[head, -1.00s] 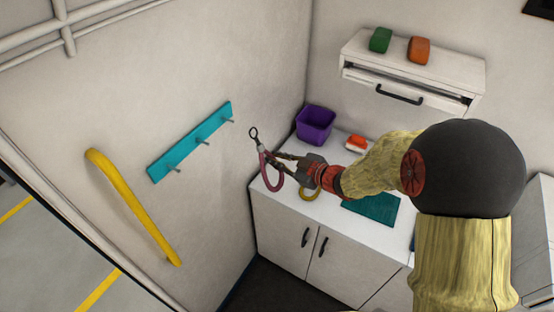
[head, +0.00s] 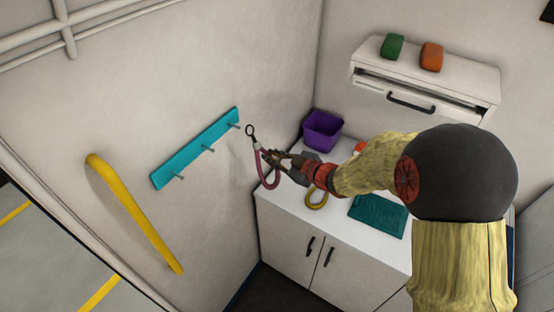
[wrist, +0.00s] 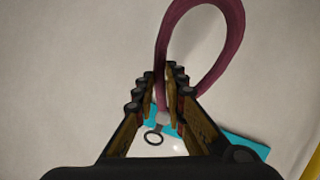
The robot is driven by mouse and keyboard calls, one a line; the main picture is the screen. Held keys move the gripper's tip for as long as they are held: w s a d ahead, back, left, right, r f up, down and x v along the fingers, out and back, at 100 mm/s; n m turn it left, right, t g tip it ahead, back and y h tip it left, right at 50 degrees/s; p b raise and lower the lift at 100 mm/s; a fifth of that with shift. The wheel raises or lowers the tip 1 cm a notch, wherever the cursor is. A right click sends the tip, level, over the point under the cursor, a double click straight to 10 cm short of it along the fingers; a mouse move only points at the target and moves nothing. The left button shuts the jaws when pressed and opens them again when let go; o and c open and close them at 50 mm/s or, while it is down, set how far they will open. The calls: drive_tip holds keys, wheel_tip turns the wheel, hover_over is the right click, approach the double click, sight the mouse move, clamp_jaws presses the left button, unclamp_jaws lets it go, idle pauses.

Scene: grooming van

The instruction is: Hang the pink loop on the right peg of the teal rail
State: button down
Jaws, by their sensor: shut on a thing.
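The pink loop (head: 273,181) hangs from my gripper (head: 266,157) in the head view, with a small dark ring at its upper end. My gripper is shut on it near the ring end. In the wrist view the pink loop (wrist: 162,50) rises above my gripper (wrist: 166,98), and the dark ring shows below the fingers. The teal rail (head: 195,150) is fixed aslant on the left wall with three pegs. Its right peg (head: 236,125) is just left of the ring in the head view, apart from it. Part of the rail (wrist: 245,148) shows behind my gripper in the wrist view.
A yellow bar (head: 135,215) is on the wall left of the rail. The white counter (head: 285,200) holds a purple bin (head: 322,132), a yellow loop (head: 317,198) and a teal mat (head: 378,216). A wall shelf (head: 450,82) bears a green and an orange block.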

drive_tip(key=shift+w+a+f+b, duration=0.1)
drive_tip(key=shift+w+a+b, duration=0.1)
drive_tip(key=shift+w+a, duration=0.35)
drive_tip(key=shift+w+a+b, duration=0.2)
drive_tip(key=shift+w+a, duration=0.1)
drive_tip(key=shift+a, duration=0.3)
drive_tip(key=shift+b+x, duration=0.55)
drive_tip(key=shift+x, duration=0.5)
drive_tip(key=shift+s+a+f, duration=0.1)
drive_tip(key=shift+s+f, duration=0.05)
drive_tip(key=c, duration=1.7)
unclamp_jaws()
drive_tip(key=shift+c, duration=0.2)
